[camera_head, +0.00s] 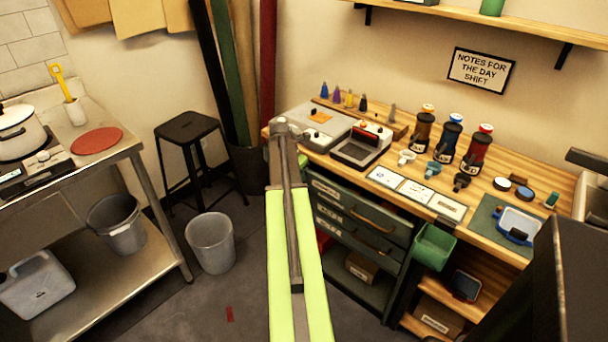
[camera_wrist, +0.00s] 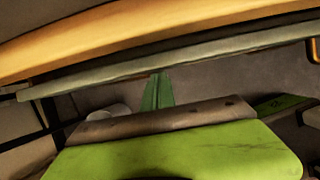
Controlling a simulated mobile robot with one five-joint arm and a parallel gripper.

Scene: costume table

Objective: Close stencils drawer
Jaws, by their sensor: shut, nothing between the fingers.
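The dark green drawer unit (camera_head: 392,228) stands under the wooden bench, with stacked drawers, small pale labels and brown handles. The labels are too small to read, so I cannot tell which drawer is the stencils one or how far it stands out. In the wrist view a long grey-green edge (camera_wrist: 190,62) runs under the wooden bench edge, with part of an orange-brown handle at far right. My gripper (camera_wrist: 157,92) shows there as narrow dark green fingers, shut and empty, beneath that edge and apparently apart from it. In the head view my lime arm hides the gripper.
The wooden bench (camera_head: 331,143) carries bottles, cards and a grey machine. A green bin (camera_head: 433,246) hangs at its front, right of the drawers. A grey bucket (camera_head: 211,243) and a black stool (camera_head: 187,129) stand left of my arm. Some floor is clear between them.

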